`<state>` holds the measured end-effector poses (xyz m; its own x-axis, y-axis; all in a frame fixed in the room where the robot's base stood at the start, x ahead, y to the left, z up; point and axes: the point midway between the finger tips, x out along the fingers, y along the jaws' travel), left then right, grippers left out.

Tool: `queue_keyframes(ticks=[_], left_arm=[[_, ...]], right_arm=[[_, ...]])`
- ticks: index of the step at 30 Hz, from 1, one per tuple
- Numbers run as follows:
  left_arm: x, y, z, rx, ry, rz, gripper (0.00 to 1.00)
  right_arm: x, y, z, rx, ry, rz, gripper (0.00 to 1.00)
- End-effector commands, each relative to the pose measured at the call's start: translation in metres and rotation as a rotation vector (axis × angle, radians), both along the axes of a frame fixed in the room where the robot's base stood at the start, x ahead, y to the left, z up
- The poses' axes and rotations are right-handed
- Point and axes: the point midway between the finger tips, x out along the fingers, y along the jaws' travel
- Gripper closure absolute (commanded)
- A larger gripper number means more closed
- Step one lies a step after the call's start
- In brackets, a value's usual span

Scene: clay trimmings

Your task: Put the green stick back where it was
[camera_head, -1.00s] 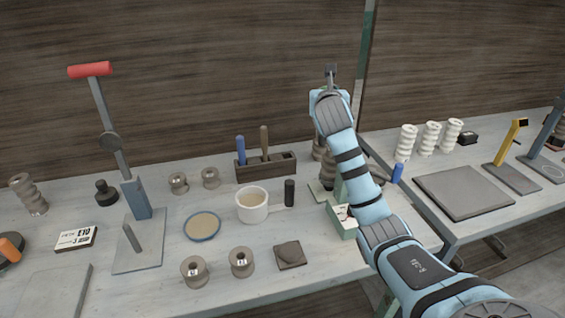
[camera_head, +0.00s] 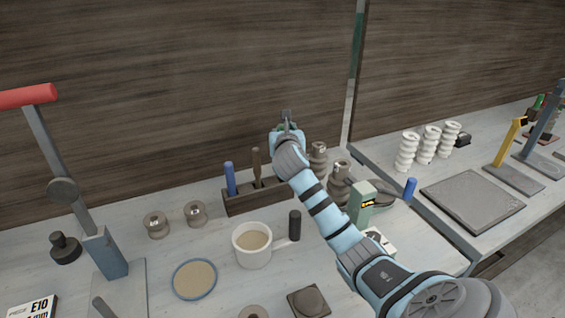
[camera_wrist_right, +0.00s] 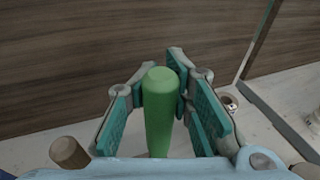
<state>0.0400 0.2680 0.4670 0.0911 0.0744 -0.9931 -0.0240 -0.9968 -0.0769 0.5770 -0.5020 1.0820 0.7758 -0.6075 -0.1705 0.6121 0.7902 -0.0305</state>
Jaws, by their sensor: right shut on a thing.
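The green stick (camera_wrist_right: 160,112) stands upright between the finger pads of my right gripper (camera_wrist_right: 163,105) in the right wrist view. The gripper is shut on it. In the head view my right gripper (camera_head: 287,120) is raised near the right end of the dark wooden rack (camera_head: 243,206); the green stick is hidden there. A blue stick (camera_head: 230,178) and a brown stick (camera_head: 257,168) stand in the rack. The brown stick's top (camera_wrist_right: 68,152) also shows at the lower left in the wrist view. My forearm hides part of the rack's right end. My left gripper is not in view.
A cup (camera_head: 252,252) and a black cylinder (camera_head: 295,226) stand in front of the rack. Stacked grey-brown coils (camera_head: 340,178) and a pale green device (camera_head: 360,203) are right of my arm. A lever press (camera_head: 105,252) stands at left.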

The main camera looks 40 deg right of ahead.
Motion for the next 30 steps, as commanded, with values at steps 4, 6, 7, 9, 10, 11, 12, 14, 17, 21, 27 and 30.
queue_keyframes(ticks=[4,6,7,9,10,11,12,14,17,21,27,30], left_arm=[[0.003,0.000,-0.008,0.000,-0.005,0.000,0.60],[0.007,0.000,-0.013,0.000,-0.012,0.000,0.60],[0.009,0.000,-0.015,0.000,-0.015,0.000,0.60],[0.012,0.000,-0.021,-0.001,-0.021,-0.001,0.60],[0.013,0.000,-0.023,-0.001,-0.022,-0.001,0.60],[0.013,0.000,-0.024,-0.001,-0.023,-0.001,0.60],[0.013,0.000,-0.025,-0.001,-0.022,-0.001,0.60],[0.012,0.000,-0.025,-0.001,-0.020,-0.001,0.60],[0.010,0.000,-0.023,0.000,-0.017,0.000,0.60],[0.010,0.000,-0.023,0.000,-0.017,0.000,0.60],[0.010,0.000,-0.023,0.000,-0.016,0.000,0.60],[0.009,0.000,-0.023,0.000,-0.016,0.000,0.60]], right_arm=[[0.001,0.001,-0.025,-0.001,0.001,0.001,1.00],[0.001,0.001,-0.039,-0.001,0.001,0.001,1.00],[0.001,0.001,-0.047,0.001,0.002,0.002,1.00],[0.001,0.002,-0.065,0.001,0.002,0.002,1.00],[0.002,0.002,-0.071,0.001,0.002,0.003,1.00],[0.002,0.002,-0.076,0.001,0.003,0.003,1.00],[0.002,0.002,-0.080,0.002,0.003,0.003,1.00],[0.002,0.002,-0.081,0.002,0.001,0.004,1.00],[0.002,0.002,-0.079,0.001,0.000,0.004,1.00],[0.002,0.002,-0.078,0.001,0.000,0.004,0.73],[0.002,0.002,-0.078,0.000,-0.001,0.004,0.58],[0.002,0.002,-0.077,0.000,-0.001,0.004,0.58]])
